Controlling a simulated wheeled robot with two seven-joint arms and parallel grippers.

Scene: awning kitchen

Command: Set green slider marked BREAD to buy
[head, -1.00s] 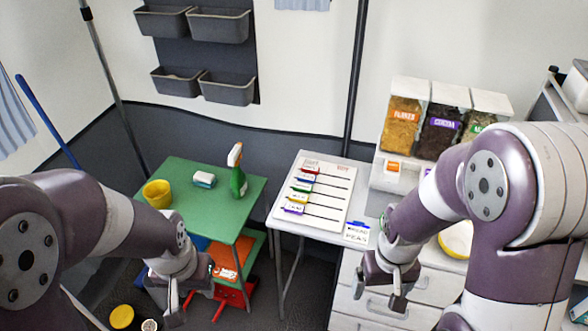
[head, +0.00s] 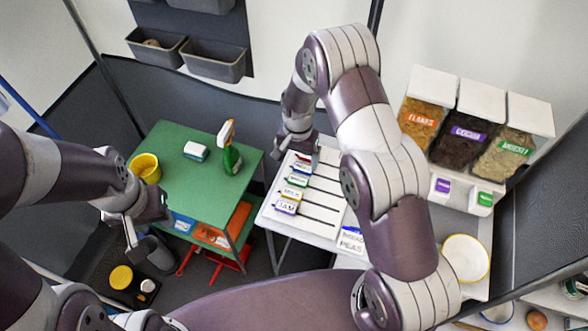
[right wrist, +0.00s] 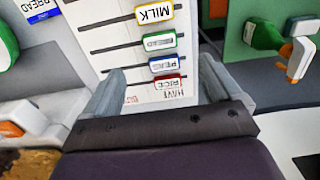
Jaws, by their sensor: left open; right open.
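The green slider marked BREAD (right wrist: 160,43) is on a white board (head: 318,222) with dark horizontal slots. It also shows in the head view (head: 298,181), at the left end of its slot, on the HAVE side. In the right wrist view it lies between the yellow MILK slider (right wrist: 154,14) and the blue PEAS slider (right wrist: 164,62). The red RICE slider (right wrist: 168,84) is nearest my right gripper (right wrist: 160,88), which is open and empty over the board's HAVE/BUY end. My left gripper (head: 148,222) is open and empty, left of the green table, away from the board.
The purple JAM slider (head: 286,207) is lowest on the board. A spray bottle (head: 229,155), a yellow cup (head: 146,168) and a sponge (head: 196,151) stand on the green table (head: 205,180). Food dispensers (head: 470,130) stand at the right.

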